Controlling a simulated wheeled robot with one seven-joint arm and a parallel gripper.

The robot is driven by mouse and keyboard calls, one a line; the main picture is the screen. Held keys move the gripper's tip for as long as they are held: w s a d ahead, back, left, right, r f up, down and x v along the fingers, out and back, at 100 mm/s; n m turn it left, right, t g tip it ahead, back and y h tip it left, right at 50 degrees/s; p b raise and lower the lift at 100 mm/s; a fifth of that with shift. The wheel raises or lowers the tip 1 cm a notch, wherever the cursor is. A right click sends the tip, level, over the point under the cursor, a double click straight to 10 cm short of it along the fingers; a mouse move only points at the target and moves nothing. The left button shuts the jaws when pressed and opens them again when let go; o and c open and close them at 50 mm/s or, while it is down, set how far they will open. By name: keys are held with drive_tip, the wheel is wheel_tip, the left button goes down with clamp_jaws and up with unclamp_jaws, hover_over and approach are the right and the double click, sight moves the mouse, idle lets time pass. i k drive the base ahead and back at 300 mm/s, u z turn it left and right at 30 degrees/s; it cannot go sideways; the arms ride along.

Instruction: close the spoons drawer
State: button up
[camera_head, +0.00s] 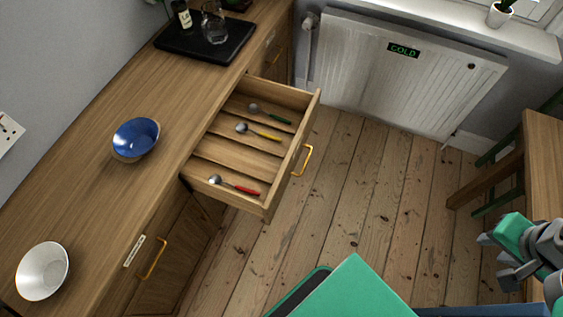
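The spoons drawer (292,168) is pulled well out of the wooden counter. It holds a green-handled spoon (268,114), a yellow-handled spoon (257,131) and a red-handled spoon (233,185) in separate compartments. Its brass handle (303,160) is on the front panel, facing the open floor. My gripper (493,262) is at the lower right edge, partly cut off, well away from the drawer across the floor. Whether its fingers are apart or together is not clear.
The counter (95,165) bears a blue bowl (136,138), a white bowl (42,271) and a black tray (178,40) with a glass jug and bottle. A radiator (400,75) stands at the back. A wooden table (544,160) is at right. Floor before the drawer is clear.

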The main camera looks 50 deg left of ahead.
sight(249, 160)
drive_tip(key=u, duration=1.3)
drive_tip(key=k, duration=1.35)
drive_tip(key=u, duration=0.15)
drive_tip(key=i, duration=0.95)
drive_tip(key=u, duration=1.05)
drive_tip(key=i, duration=0.95)
drive_tip(key=u, duration=0.15)
